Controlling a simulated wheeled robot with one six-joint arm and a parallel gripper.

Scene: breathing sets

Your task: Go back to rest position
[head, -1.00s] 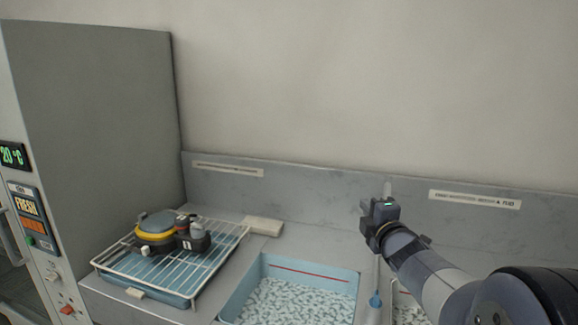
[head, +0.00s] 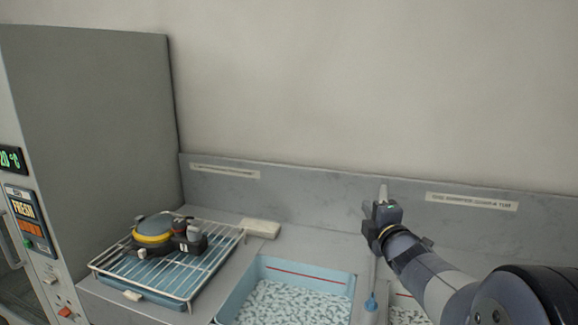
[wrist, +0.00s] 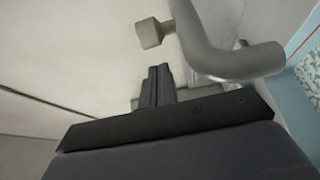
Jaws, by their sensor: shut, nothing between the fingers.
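My gripper (head: 384,208) is at the end of my arm on the right of the head view, raised above the counter in front of the grey backsplash. In the wrist view its two dark fingers (wrist: 156,86) lie together, with nothing between them. A breathing set (head: 160,232), with a round grey-blue top and a yellow ring, rests on a wire rack (head: 215,262) at the left, well apart from my gripper.
A blue bin (head: 307,271) of pale granules is set in the counter, with another partly hidden by my arm. A grey cabinet (head: 95,130) stands at left. A pale block (head: 260,228) lies behind the rack.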

